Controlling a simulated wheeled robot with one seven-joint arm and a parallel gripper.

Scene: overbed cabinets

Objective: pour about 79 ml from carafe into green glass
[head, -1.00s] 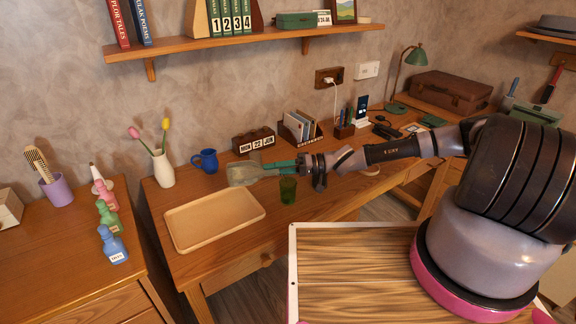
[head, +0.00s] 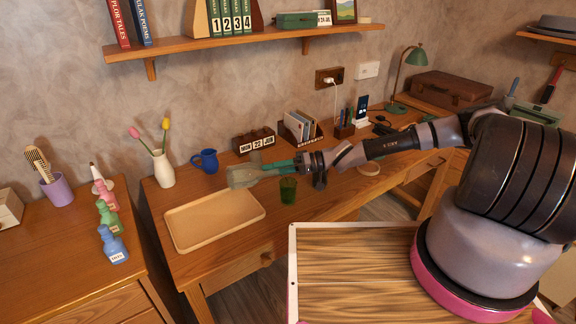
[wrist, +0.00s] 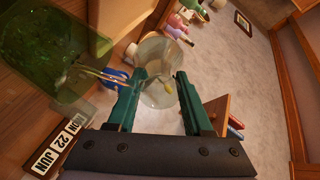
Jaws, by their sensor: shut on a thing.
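The clear carafe (head: 242,176) is tipped far over onto its side in the head view, with its wide end to the left. My gripper (head: 281,168), with green fingers, is shut on it above the desk. In the wrist view the carafe (wrist: 157,72) shows between the fingers (wrist: 155,100). The green glass (head: 288,191) stands upright on the desk, just below and in front of my gripper. It fills the upper left of the wrist view (wrist: 50,45). I cannot make out a stream or the liquid level in either vessel.
An empty wooden tray (head: 214,219) lies front left of the glass. A blue mug (head: 206,160) and a white vase (head: 162,169) with tulips stand to the left. A block calendar (head: 254,140) and a card holder (head: 301,128) stand behind.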

